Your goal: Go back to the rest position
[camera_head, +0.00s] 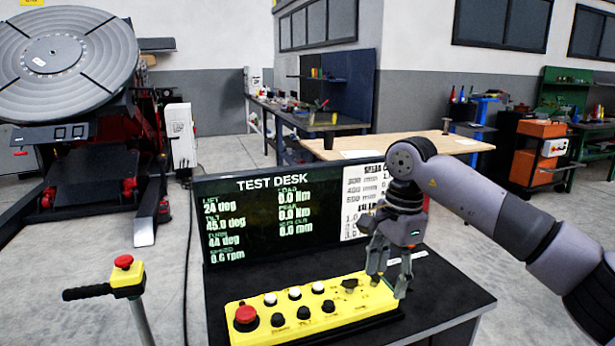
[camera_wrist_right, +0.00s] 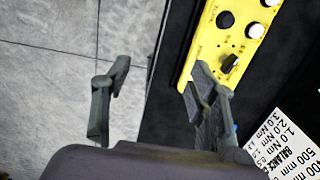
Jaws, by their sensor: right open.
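My right gripper (camera_head: 389,274) is open and empty, pointing down over the right end of the yellow control box on the test desk. In the right wrist view its two fingers (camera_wrist_right: 155,105) stand apart with the desk edge and floor between them. The yellow control box (camera_head: 318,318) carries a red button (camera_head: 246,318), white and black buttons and a black selector knob (camera_head: 349,285). The box also shows in the right wrist view (camera_wrist_right: 207,45), beyond the right-hand finger. I cannot tell whether a finger touches the box. My left gripper is not in view.
A test desk screen (camera_head: 265,220) stands behind the box, with a white printed sheet (camera_head: 364,190) at its right. A red-buttoned pedestal (camera_head: 127,278) stands at the left. The large tilted positioner disc (camera_head: 60,60) is at the far left. Open floor lies right of the desk.

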